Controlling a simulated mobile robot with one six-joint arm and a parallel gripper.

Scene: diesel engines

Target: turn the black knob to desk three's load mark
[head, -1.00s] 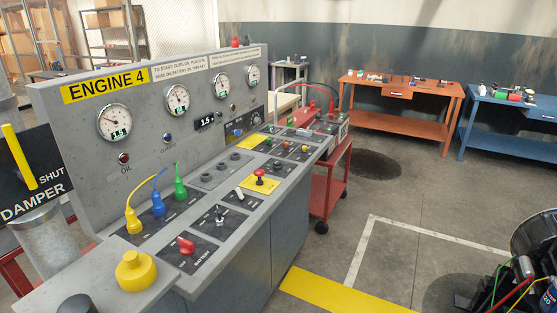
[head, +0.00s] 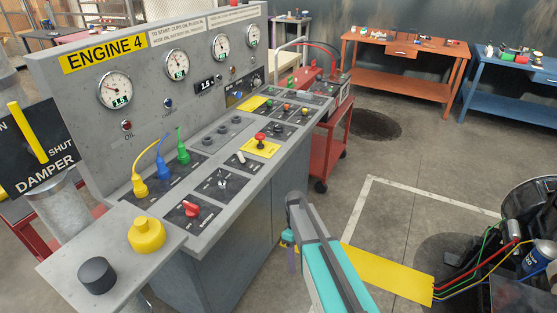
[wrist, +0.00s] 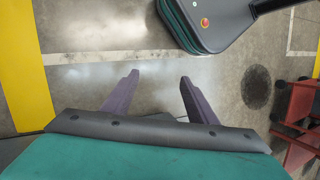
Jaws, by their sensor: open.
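The desk in front of me carries the sign ENGINE 4 (head: 103,51). A small black knob (head: 257,82) sits on a dark plate at the right end of its upright panel; its pointer and marks are too small to read. A larger plain black round cap (head: 97,275) stands on the near left ledge. I cannot tell which is the task's knob, and I see no sign for desk three. My gripper (wrist: 160,76) is open and empty over bare floor in the wrist view. In the head view it hangs right of the desk's front, apart from both.
A yellow button (head: 146,234), red switch (head: 191,208) and coloured plugs stand on the desk. A red cart (head: 330,150) is at its far end. Orange (head: 398,70) and blue (head: 505,95) benches stand behind. A drum with cables (head: 530,205) is at right.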

